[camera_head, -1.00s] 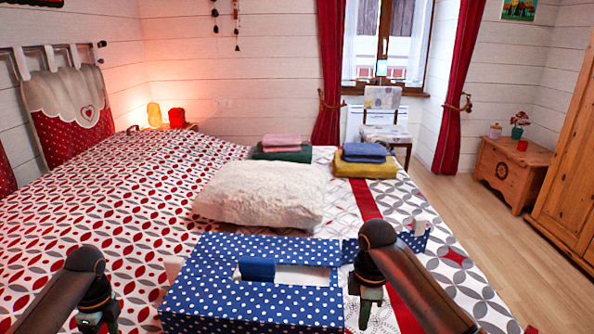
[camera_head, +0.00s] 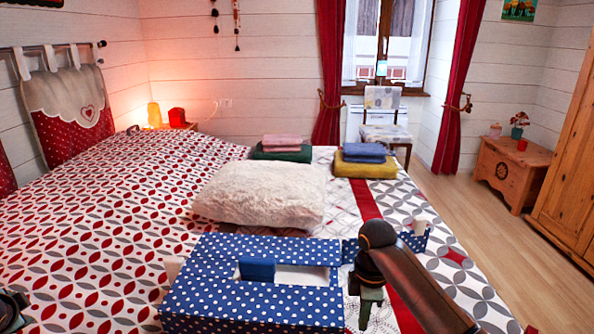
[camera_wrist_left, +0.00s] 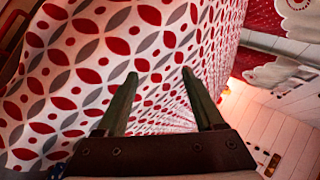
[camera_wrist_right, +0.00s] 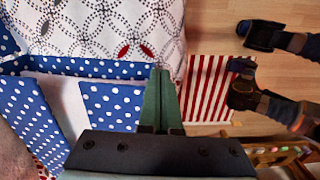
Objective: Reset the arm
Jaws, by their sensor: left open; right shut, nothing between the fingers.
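My left arm shows only as a dark piece (camera_head: 10,310) at the lower left edge of the head view. In the left wrist view, my left gripper (camera_wrist_left: 166,100) is open and empty, with the patterned bedspread (camera_wrist_left: 80,60) beyond its fingers. My right gripper (camera_head: 369,308) points down beside the right end of the blue polka-dot box (camera_head: 200,300). In the right wrist view, my right gripper (camera_wrist_right: 161,100) has its fingers together with nothing between them. Whether it touches the box is unclear.
A fluffy cream pillow (camera_head: 260,192) lies behind the box. Folded green and pink cloths (camera_head: 283,150) and a yellow and blue stack (camera_head: 364,160) lie farther back. A chair (camera_head: 385,120) and a wooden chest (camera_head: 512,172) stand beyond. The bed's left side is clear.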

